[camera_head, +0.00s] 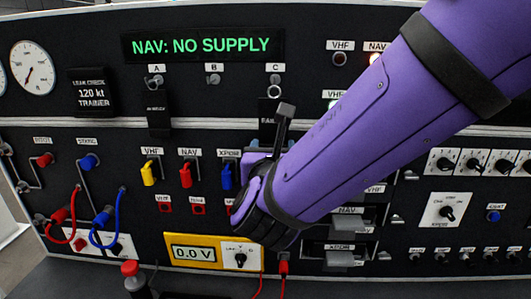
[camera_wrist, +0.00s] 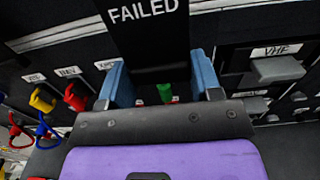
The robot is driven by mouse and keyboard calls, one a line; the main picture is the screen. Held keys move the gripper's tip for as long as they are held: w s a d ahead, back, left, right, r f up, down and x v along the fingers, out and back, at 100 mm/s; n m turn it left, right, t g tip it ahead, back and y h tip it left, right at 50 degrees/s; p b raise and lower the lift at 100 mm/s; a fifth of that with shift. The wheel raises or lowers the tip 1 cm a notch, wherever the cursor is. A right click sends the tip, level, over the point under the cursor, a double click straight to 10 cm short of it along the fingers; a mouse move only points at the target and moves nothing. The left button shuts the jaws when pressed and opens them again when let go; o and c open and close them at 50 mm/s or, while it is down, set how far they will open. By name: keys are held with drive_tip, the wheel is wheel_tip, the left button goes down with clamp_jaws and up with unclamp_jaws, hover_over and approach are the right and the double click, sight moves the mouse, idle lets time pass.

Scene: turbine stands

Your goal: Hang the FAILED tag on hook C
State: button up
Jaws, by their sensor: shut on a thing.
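The black FAILED tag (camera_head: 267,108) is upright just below hook C (camera_head: 275,79) in the head view. A pale ring shows at its top, by the hook; I cannot tell if it is over the hook. My gripper (camera_head: 284,118) is at the tag's lower part, and my arm covers the area to the right. In the wrist view, the tag (camera_wrist: 150,35) stands between the blue finger pads of my gripper (camera_wrist: 160,85), with the word FAILED facing the camera. The gripper is shut on the tag. Its upper end is out of the wrist view.
Hook A (camera_head: 154,82) holds another black tag (camera_head: 157,112). Hook B (camera_head: 213,79) is bare. Below are yellow, red and blue levers (camera_head: 186,173) and a yellow meter (camera_head: 212,252). A display (camera_head: 204,46) reads NAV: NO SUPPLY.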

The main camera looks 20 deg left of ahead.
sight(274, 141)
drive_tip(key=shift+x, duration=2.35)
drive_tip(key=shift+w+a, duration=0.2)
drive_tip(key=shift+w, duration=0.35)
drive_tip(key=o, duration=1.5)
drive_tip(key=shift+v, duration=3.5)
drive_tip(key=shift+d, duration=0.1)
